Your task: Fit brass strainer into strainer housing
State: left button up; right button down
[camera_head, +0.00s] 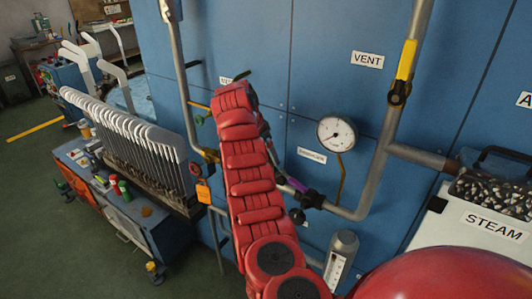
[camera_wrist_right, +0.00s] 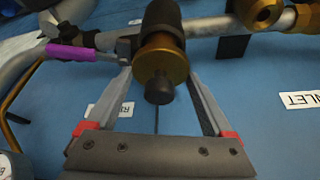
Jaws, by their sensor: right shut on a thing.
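In the right wrist view my right gripper (camera_wrist_right: 160,72) has its two grey fingers on either side of a brass collar with a black knob, which looks like the brass strainer (camera_wrist_right: 160,52). The gripper is shut on it. A dark cylinder (camera_wrist_right: 163,18) stands directly behind the collar, in line with it; I cannot tell whether it is part of the strainer or the housing. In the head view the red-covered right arm hides most of the gripper and the strainer. My left gripper is not in view.
Grey pipe (camera_head: 350,212) runs along the blue wall, with a purple-handled valve (camera_head: 297,184) close to the right arm. A pressure gauge (camera_head: 337,133) and a yellow-handled valve (camera_head: 407,60) are to the right. A STEAM box (camera_head: 460,240) stands right.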

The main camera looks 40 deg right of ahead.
jog(key=shift+f+b, duration=0.6)
jog(key=shift+f, duration=0.4)
grip_release()
jog(key=w+p+v, duration=0.1)
jog(key=p+v, duration=0.1)
jog(key=v, duration=1.5)
jog(key=shift+s+a+r, duration=0.15)
jog(key=shift+s+r, duration=0.1)
jog(key=shift+s, duration=0.25)
